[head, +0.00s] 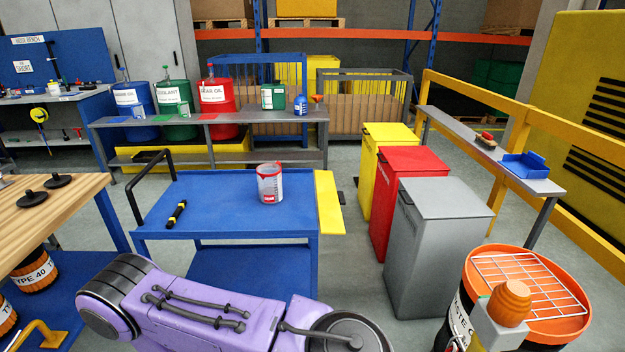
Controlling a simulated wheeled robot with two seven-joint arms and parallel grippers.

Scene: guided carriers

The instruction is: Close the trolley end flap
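The blue trolley (225,222) stands in the middle of the head view, with a black push handle (131,192) at its left end. Its yellow end flap (329,203) is at the right end. The flap is folded outward, sticking out from the edge of the top at about the same height; its exact angle is hard to tell. A red and white tin (270,186) stands on the top near the flap, apart from it.
Yellow (386,165), red (408,200) and grey bins (440,245) stand right of the flap, with a gap of floor between. An orange-rimmed waste drum (556,312) is front right. A wooden-topped bench (60,222) is left, a grey bench (270,116) behind.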

